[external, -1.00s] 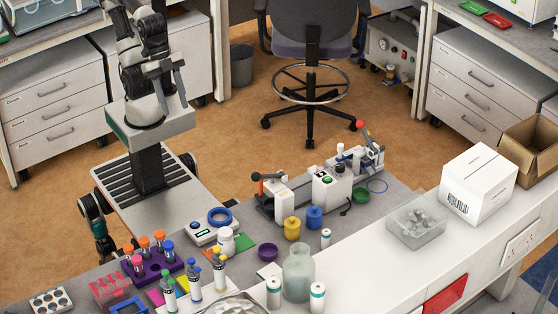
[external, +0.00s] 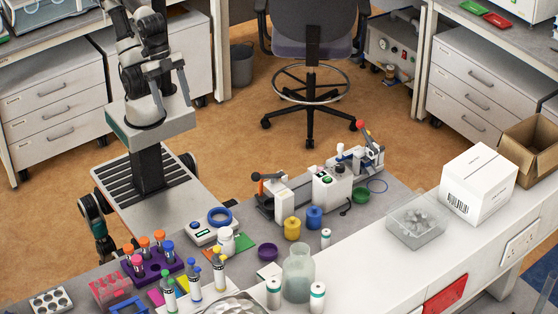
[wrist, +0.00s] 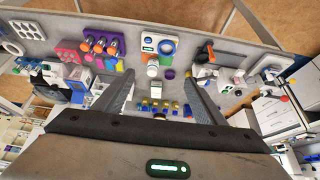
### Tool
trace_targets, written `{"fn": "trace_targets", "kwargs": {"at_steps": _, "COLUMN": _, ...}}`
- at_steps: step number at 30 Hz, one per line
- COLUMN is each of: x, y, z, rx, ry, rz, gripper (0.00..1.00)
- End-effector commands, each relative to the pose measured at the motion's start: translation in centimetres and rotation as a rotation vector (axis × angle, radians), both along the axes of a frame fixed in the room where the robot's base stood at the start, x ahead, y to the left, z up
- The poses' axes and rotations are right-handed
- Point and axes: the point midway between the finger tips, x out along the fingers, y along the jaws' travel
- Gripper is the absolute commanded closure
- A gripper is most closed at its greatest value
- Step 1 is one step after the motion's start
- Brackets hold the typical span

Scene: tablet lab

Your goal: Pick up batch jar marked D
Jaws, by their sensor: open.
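My gripper (external: 174,102) is open and empty, with its fingers spread, above my base and beyond the bench's far left side. It also shows open in the wrist view (wrist: 157,84), with bench items beyond the fingers. A yellow jar (external: 292,229) and a blue jar (external: 314,218) stand close by. No letter is readable, so I cannot tell which jar is marked D.
A large glass bottle (external: 298,275) stands beside the front jars. A white bottle (external: 226,241), purple tube rack (external: 153,265) and dropper bottles (external: 194,282) are to the left. A lever device (external: 330,187) stands behind the jars. A clear bin (external: 415,228) is at right.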

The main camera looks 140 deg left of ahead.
Motion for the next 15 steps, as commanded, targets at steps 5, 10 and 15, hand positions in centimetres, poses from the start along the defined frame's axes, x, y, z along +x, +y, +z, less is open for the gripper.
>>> {"fn": "trace_targets", "kwargs": {"at_steps": 5, "x": 0.0, "y": 0.0, "z": 0.0, "rx": 0.0, "ry": 0.0, "rz": 0.0, "gripper": 0.36}}
{"fn": "trace_targets", "kwargs": {"at_steps": 10, "x": 0.7, "y": -0.1, "z": -0.3, "rx": -0.039, "ry": 0.013, "rz": 0.05, "gripper": 0.36}}
{"fn": "trace_targets", "kwargs": {"at_steps": 15, "x": 4.8, "y": -0.5, "z": -1.8, "rx": -0.268, "ry": 0.097, "rz": 0.374, "gripper": 0.36}}
